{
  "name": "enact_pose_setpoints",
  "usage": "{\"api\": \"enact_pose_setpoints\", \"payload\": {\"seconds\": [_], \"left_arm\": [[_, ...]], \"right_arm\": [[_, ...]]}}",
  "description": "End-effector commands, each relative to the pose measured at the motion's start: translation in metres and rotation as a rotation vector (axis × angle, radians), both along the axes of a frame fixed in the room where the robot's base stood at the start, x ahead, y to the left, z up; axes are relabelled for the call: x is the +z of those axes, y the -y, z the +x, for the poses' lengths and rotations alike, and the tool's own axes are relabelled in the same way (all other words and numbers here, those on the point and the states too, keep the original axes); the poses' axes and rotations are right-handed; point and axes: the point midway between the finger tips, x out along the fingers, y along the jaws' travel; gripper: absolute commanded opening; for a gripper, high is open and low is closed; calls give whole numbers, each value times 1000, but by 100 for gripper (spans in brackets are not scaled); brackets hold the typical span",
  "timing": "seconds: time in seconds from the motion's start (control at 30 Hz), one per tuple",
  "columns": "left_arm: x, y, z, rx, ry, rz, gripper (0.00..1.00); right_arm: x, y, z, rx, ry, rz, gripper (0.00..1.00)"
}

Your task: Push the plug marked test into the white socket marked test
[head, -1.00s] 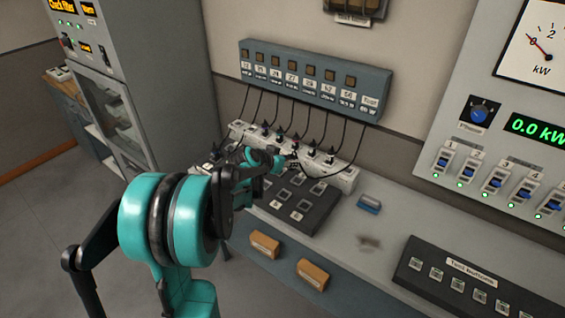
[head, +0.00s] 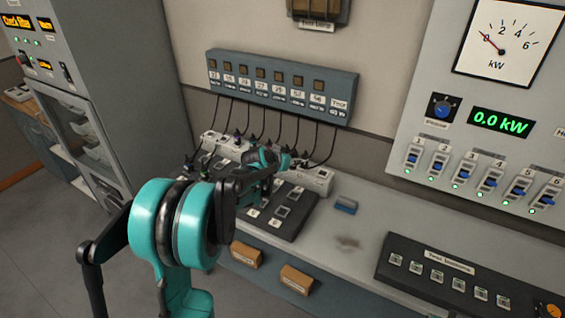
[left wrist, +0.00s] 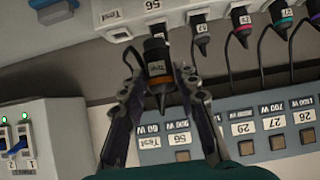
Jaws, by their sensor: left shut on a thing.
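The plug marked Test (left wrist: 158,62) is dark with an orange ring, and its cable runs off it. My left gripper (left wrist: 158,78) is shut on it, with a finger on either side. In the head view my left gripper (head: 287,158) is over the right part of the white socket strip (head: 318,181). The strip also shows at the top of the left wrist view (left wrist: 180,12), with a Test label (left wrist: 112,14) at its end. The plug appears apart from the strip; its exact height over the socket is unclear. My right gripper is out of view.
Several other plugs (left wrist: 240,20) sit along the strip, their cables hanging from the blue-grey labelled box (head: 285,75). A dark panel (head: 300,203) lies in front of the strip. A small blue block (head: 346,205) stands on the bench to its right.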

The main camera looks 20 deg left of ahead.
Motion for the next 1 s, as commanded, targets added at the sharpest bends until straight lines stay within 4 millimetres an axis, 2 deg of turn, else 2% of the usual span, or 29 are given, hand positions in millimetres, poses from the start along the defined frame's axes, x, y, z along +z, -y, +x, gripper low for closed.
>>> {"api": "enact_pose_setpoints", "payload": {"seconds": [1.0], "left_arm": [[0, 70, 83, -1, 0, 0, 0]], "right_arm": [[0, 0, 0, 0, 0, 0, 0]]}}
